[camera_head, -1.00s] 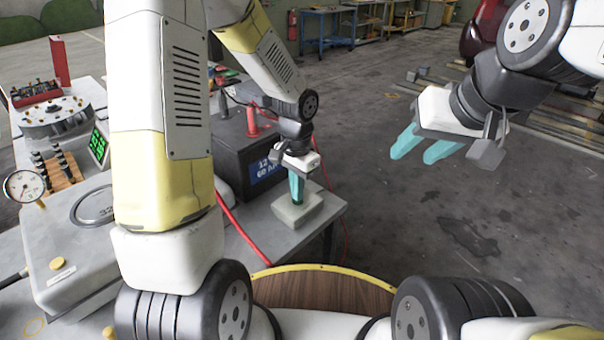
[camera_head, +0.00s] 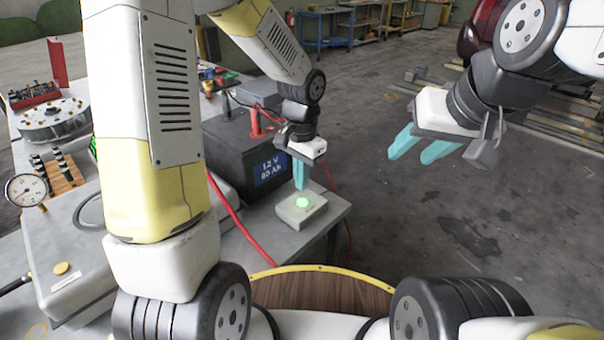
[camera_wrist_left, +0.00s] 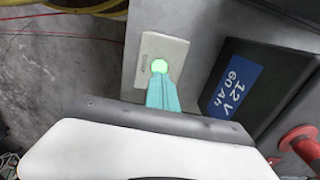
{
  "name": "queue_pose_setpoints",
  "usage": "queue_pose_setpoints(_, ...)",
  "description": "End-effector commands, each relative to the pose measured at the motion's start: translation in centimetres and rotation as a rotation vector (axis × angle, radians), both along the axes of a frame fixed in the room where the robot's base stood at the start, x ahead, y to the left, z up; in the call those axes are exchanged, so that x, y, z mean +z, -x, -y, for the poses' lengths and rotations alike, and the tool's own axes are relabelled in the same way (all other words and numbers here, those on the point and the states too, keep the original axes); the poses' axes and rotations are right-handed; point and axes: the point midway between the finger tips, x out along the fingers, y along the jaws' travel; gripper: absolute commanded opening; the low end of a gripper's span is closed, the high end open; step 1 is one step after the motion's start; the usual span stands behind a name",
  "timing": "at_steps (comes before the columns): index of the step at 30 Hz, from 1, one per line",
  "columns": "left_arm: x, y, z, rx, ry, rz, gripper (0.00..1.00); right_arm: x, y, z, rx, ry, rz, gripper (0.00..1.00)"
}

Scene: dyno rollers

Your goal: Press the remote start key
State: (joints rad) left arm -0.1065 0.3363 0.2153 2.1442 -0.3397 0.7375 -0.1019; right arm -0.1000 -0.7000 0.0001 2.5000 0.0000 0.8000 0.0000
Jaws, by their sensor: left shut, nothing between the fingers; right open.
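The remote start key is a round, glowing green button (camera_head: 302,203) on a pale grey box (camera_head: 308,219). The box sits near the table's front right corner. In the left wrist view the lit button (camera_wrist_left: 159,66) shows just beyond my fingertips, on the pale box (camera_wrist_left: 165,48). My left gripper (camera_head: 300,185) is shut and empty, pointing down above the box and slightly behind the button, with a small gap beneath its tips. The teal fingers also show in the left wrist view (camera_wrist_left: 161,90). My right gripper (camera_head: 408,153) is open and empty, out over the floor.
A black battery (camera_head: 236,158) with a blue label and red terminal stands just left of the box. A red cable (camera_head: 236,222) crosses the grey table (camera_head: 268,215). A dial gauge (camera_head: 27,190) is at far left.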

Motion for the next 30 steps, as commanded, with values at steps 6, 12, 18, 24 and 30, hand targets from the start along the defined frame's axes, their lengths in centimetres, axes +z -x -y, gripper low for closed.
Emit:
queue_pose_setpoints(6,2.3,0.0,0.5,0.002,0.001,0.008,0.0,0.0,0.0,0.0,0.0,0.0,0.0,0.44)
queue_pose_setpoints(12,2.7,0.0,0.6,0.002,0.001,0.008,0.0,0.0,0.0,0.0,0.0,0.0,0.0,0.44)
queue_pose_setpoints(18,2.7,0.0,0.6,0.002,0.001,0.008,0.0,0.0,0.0,0.0,0.0,0.0,0.0,0.44)
queue_pose_setpoints(24,2.7,0.0,0.6,0.001,0.001,0.008,0.0,0.0,0.0,0.0,0.0,0.0,0.0,0.44)
queue_pose_setpoints(30,2.7,0.0,0.6,0.001,0.001,0.008,0.0,0.0,0.0,0.0,0.0,0.0,0.0,0.44)
